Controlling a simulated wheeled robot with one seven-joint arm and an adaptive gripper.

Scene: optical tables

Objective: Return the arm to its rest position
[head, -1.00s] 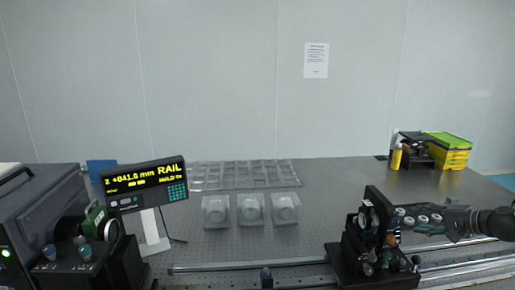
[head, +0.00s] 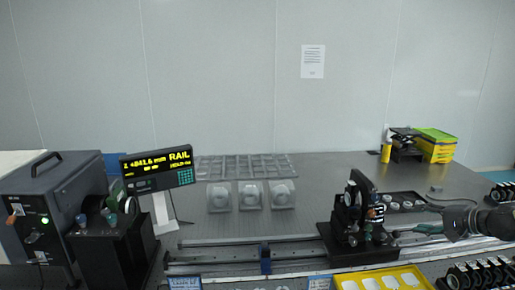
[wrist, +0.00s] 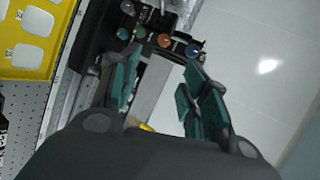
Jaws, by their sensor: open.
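My gripper (head: 418,230) reaches in from the right in the head view, just right of a black optical mount (head: 357,222) on the rail. Its fingers are apart with nothing between them in the wrist view (wrist: 160,88). The mount's coloured knobs (wrist: 163,40) show beyond the fingertips there. Whether the fingers touch the mount cannot be told. My arm extends to the right edge of the head view.
The rail (head: 215,254) runs along the table front. A yellow tray (head: 348,284) lies at the front, also in the wrist view (wrist: 42,62). A display (head: 158,169) and a grey box (head: 50,195) stand left. Clear cases (head: 251,195) sit mid-table.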

